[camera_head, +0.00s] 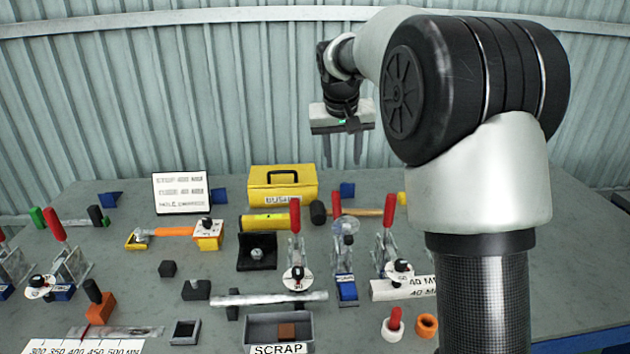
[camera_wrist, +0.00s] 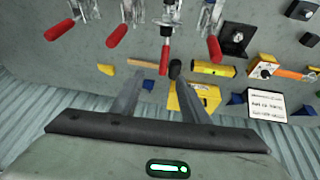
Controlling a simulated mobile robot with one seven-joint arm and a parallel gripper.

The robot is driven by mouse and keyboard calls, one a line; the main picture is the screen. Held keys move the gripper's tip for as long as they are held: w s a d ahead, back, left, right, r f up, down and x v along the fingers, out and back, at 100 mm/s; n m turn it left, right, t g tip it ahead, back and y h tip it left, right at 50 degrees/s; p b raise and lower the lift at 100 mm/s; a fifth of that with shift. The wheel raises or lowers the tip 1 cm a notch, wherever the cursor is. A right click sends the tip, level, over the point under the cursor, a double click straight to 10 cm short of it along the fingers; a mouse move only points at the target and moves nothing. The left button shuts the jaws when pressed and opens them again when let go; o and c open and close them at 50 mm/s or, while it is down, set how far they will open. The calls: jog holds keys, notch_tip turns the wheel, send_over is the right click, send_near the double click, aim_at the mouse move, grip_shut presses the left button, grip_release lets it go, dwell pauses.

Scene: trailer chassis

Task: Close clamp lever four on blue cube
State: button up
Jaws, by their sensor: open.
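Several toggle clamps with red handles stand on the grey bench. One middle clamp (camera_head: 344,250) has its red handle (camera_head: 336,203) upright, with a blue block (camera_head: 346,288) at its front foot. Its handle also shows in the wrist view (camera_wrist: 165,57). Clamps with raised red handles stand to its left (camera_head: 296,246) and right (camera_head: 389,240). I cannot read a number four on any clamp. My gripper (camera_head: 343,160) is open and empty, pointing down above and behind the clamps. The wrist view shows its spread fingers (camera_wrist: 156,85), touching nothing.
A scrap tray (camera_head: 259,327) and metal bar (camera_head: 268,298) are in front. Two more clamps (camera_head: 68,262) stand far left. My arm hides the bench's right part.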

jog(key=b, duration=0.1)
send_near(336, 204)
jog(key=b+x, duration=0.1)
jog(key=x, duration=1)
jog(key=shift+w+d+f, duration=0.1)
jog(key=shift+d+f, duration=0.05)
jog(key=shift+f, duration=0.1)
grip_shut()
